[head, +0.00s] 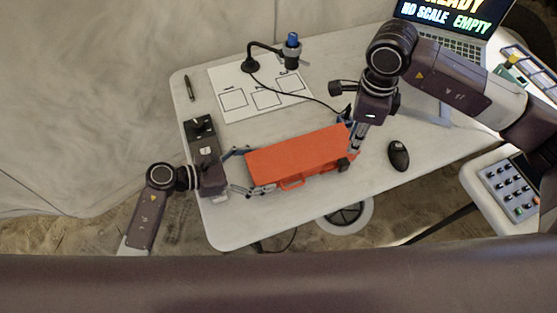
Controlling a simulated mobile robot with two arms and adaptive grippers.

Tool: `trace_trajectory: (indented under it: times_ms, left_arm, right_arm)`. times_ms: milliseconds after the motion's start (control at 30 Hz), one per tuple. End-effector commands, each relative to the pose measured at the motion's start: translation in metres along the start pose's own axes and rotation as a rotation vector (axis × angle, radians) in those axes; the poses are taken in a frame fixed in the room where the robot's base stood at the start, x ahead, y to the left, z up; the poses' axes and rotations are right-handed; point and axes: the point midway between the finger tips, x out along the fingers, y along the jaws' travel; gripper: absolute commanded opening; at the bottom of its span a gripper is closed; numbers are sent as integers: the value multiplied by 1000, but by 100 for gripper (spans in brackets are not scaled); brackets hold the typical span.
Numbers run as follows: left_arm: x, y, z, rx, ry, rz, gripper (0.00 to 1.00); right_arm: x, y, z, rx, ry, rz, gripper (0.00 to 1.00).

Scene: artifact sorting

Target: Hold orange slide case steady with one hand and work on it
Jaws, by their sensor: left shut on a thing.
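The orange slide case (298,155) lies closed on the white table, with its handle on the near long side. My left gripper (250,171) comes in from the left and is shut on the case's left end, one finger on the far side and one on the near side. My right gripper (349,148) reaches down from above at the case's right end. Its fingers overlap that end in the picture, and I cannot tell whether they touch it or how far apart they are.
A white sheet with printed boxes (235,115) and a black gooseneck device (292,56) are behind the case. A black mouse (398,155) sits to the right, a laptop (455,42) at the back right, a pen (189,87) at the far left. The table's front edge is near.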

Motion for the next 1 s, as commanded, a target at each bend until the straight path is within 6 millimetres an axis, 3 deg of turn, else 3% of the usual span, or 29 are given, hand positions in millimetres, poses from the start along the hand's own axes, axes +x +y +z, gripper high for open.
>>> trace_trajectory:
  times_ms: [133,367,1000]
  left_arm:
    - [0,0,0,0,0,0,33]
    - [0,0,0,0,0,0,33]
    - [0,0,0,-1,0,0,33]
  right_arm:
    - [0,0,0,0,0,0,0]
    - [2,-8,-9,-58,-18,35,0]
    - [4,-60,-82,-549,-309,141,0]
